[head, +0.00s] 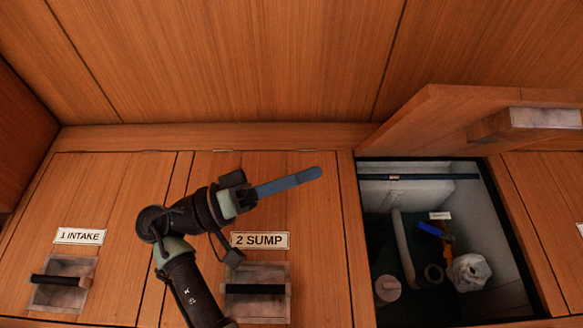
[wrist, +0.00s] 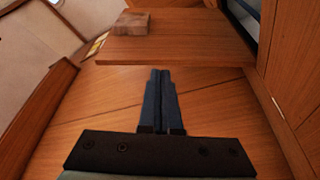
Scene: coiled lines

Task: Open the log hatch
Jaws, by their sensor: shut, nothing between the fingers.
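A hatch lid (head: 425,118) stands raised above an open compartment at the right of the head view, with a block-like handle box (head: 520,123) on it. No readable name shows on this hatch, so I cannot tell from a label that it is the log hatch. My gripper (head: 317,173) is shut and empty, above the 2 SUMP hatch and left of the raised lid. In the wrist view, the closed fingers (wrist: 160,74) point toward a wooden panel (wrist: 185,50) with a block (wrist: 131,23) on it, which looks like the raised lid; contact is unclear.
The open compartment (head: 510,230) holds a pale hose (head: 403,245), a blue and orange item (head: 432,230) and a white bag (head: 468,271). Shut hatches labelled 1 INTAKE (head: 79,236) and 2 SUMP (head: 261,240) lie to the left. A wooden wall (head: 240,60) rises behind.

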